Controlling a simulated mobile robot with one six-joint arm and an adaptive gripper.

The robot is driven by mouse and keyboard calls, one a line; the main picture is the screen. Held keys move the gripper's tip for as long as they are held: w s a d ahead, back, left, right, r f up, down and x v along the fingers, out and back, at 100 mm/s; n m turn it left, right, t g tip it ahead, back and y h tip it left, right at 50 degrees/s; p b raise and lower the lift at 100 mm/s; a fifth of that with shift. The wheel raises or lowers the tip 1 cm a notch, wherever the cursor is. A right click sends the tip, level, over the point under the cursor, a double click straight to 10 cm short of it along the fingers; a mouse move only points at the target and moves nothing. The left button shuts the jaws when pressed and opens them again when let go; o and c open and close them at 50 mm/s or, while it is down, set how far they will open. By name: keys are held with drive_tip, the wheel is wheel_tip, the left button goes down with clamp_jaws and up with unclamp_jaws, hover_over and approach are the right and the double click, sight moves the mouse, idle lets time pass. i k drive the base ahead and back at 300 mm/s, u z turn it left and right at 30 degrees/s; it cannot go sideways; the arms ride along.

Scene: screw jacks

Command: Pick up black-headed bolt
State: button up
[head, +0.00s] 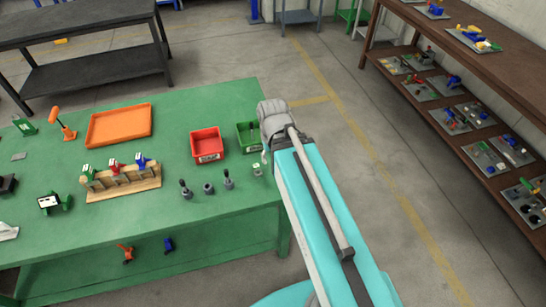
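On the green table in the head view, small grey pieces stand in a row near the right front corner. Two carry upright dark tops, one at the left of the row (185,188) and one at the right (227,180). A short grey piece (208,188) stands between them. They are too small to tell which is the black-headed bolt. My turquoise arm reaches up from the lower right to the table's right edge. My gripper is at its grey end, right of these pieces; its fingers are hidden or too unclear to read.
A red bin (206,143) and a green bin (250,136) stand behind the pieces, the green one close to my arm. A wooden rack (122,184) with coloured jacks and an orange tray (119,125) are to the left. Brown shelves (475,70) stand at right.

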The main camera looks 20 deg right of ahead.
sight(182, 182)
drive_tip(key=u, duration=0.3)
drive_tip(key=k, duration=0.75)
drive_tip(key=u, duration=0.5)
drive_tip(key=k, duration=0.6)
drive_tip(key=u, duration=0.65)
drive_tip(key=i, duration=1.65)
drive_tip(key=z, duration=0.4)
drive_tip(key=i, duration=0.55)
drive_tip(key=z, duration=0.75)
drive_tip(key=i, duration=0.35)
drive_tip(key=z, duration=0.3)
